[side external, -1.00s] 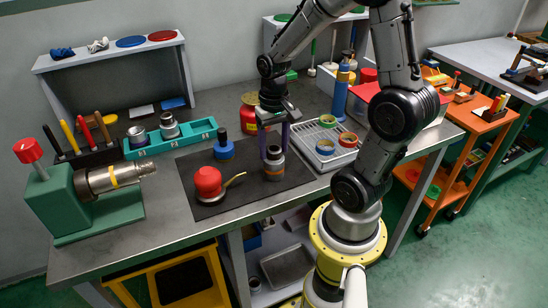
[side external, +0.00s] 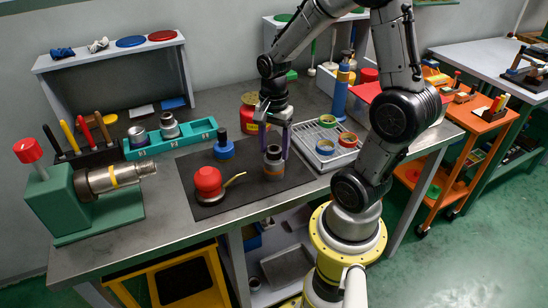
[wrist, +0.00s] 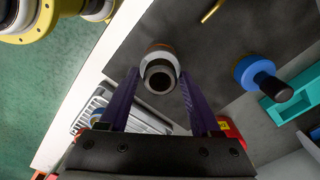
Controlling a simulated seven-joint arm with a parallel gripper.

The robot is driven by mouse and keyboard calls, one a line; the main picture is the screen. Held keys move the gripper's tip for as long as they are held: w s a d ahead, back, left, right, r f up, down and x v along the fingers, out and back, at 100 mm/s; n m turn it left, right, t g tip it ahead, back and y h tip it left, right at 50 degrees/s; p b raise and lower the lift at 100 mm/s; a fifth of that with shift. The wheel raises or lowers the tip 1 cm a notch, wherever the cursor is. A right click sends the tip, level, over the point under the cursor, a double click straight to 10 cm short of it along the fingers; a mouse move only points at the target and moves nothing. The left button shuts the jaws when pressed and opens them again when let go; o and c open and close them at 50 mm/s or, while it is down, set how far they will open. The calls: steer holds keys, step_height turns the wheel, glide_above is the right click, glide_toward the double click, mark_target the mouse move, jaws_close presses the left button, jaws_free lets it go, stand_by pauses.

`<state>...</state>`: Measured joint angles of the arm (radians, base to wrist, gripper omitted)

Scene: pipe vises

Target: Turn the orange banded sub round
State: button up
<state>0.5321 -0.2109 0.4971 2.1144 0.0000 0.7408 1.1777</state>
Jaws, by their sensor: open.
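The sub (side external: 273,164), a short grey cylinder with a darker top and a dull orange band, stands upright on the dark mat (side external: 222,203). In the wrist view the sub (wrist: 160,70) shows its round open end, just beyond and between my fingertips. My gripper (side external: 275,148) is over the sub, pointing down, with its purple fingers apart. The fingers also show in the wrist view (wrist: 163,78), one on each side, with a gap to the sub. Whether the fingertips reach down beside its top is hard to tell. The green vise (side external: 95,200) at left holds a steel pipe (side external: 115,177) with a yellow band.
A red rounded piece (side external: 208,182) with a brass rod and a blue piece (side external: 223,147) stand left of the sub. A red canister (side external: 249,115) is behind. A grey tray (side external: 320,150) with tape rolls is at right. A teal holder (side external: 180,143) stands at back left.

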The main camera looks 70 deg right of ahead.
steer(key=m, duration=0.6)
jaws_close()
stand_by(0.4)
